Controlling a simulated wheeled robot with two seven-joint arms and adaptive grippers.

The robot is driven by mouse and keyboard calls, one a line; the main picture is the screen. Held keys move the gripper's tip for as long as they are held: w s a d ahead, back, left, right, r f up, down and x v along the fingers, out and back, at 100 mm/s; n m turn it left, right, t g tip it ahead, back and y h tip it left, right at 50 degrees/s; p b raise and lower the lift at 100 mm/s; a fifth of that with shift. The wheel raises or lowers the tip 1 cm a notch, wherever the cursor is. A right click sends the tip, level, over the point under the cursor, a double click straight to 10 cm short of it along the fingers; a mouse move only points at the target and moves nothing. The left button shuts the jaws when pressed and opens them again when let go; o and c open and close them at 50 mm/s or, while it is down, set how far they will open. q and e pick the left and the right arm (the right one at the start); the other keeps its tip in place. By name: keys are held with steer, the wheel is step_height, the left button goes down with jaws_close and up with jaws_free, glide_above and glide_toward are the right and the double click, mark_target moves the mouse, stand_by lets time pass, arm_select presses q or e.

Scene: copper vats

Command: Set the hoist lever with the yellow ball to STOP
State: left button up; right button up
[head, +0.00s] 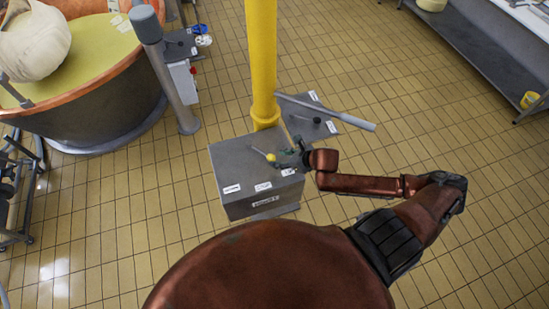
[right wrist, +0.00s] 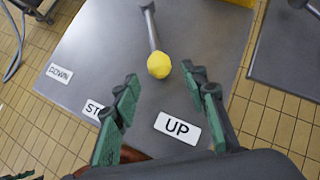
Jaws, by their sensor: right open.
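The hoist lever (right wrist: 152,30) is a grey rod with a yellow ball (right wrist: 159,65) at its end, on top of a grey box (head: 235,160). The ball also shows in the head view (head: 270,157). The lever points toward the UP label (right wrist: 177,128). The STOP label (right wrist: 92,107) is partly hidden by a finger, and the DOWN label (right wrist: 60,73) is farther left. My right gripper (right wrist: 160,78) is open, its green fingers on either side of the ball's near side, with no clear contact.
A yellow post (head: 262,60) stands behind the box. A second grey box (head: 312,115) with a long grey handle (head: 335,113) and a black-knobbed lever is behind my right gripper. A copper vat (head: 90,100) is at the left. Tiled floor is open at right.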

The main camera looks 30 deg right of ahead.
mark_target(274, 158)
steer(key=shift+x, duration=1.95)
jaws_close()
